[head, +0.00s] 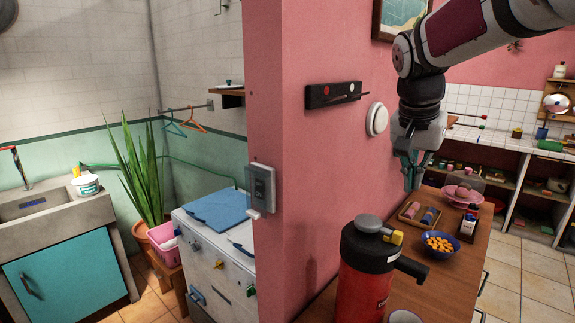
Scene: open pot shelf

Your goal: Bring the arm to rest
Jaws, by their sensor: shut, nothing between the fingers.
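My arm reaches in from the top right, and my gripper (411,184) hangs pointing down in front of the pink wall. It is shut and empty. It appears above the back part of the wooden counter (440,287). I cannot tell its exact height over the things there.
A red dispenser (366,277) stands at the counter's front. Behind it are a blue bowl (440,245), a wooden tray (420,214) and pink dishes (461,195). The pink wall (320,170) stands left of my arm. Open shelves (499,190) line the back; tiled floor (540,262) is clear at right.

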